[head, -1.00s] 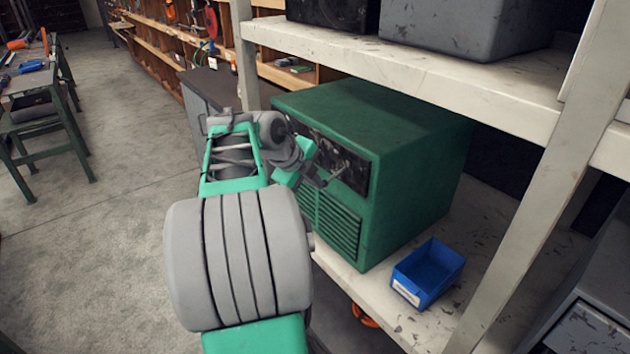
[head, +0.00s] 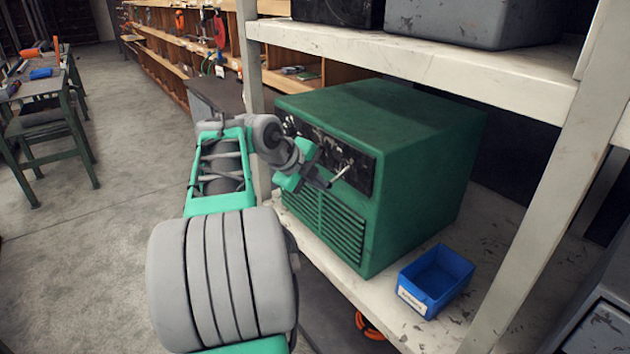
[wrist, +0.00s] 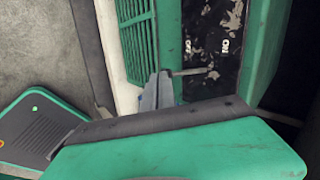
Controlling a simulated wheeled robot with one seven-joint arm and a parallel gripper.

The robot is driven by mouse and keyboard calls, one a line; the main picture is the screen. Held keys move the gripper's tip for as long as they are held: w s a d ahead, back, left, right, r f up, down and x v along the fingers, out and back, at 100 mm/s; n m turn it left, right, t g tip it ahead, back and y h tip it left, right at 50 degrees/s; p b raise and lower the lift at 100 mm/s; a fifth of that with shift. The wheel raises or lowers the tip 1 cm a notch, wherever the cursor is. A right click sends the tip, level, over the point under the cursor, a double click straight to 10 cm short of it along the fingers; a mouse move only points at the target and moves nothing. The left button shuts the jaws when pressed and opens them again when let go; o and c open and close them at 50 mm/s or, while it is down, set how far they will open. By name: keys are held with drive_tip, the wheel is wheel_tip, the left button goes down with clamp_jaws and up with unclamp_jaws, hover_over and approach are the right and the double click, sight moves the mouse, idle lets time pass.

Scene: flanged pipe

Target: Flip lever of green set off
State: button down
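The green set (head: 400,120) is a green metal box on the shelf, with a black control panel on its front. Its lever (head: 342,171) is a thin light rod sticking out of that panel. In the wrist view the lever (wrist: 190,72) lies beside an ON label and a second label I cannot read surely. My gripper (head: 320,183) is in front of the panel, its tips at the lever's outer end. In the wrist view my gripper (wrist: 158,88) has its fingers close together, and the rod's end meets or nearly meets the tips. Whether they touch is unclear.
A blue bin (head: 435,280) stands on the lower shelf (head: 380,315), right of the set. The upper shelf (head: 420,60) passes above the set, with dark crates on it. A shelf post (head: 540,180) stands at the right. Open floor (head: 110,240) lies to the left.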

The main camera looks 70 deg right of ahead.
drive_tip(key=shift+s+f, duration=0.25)
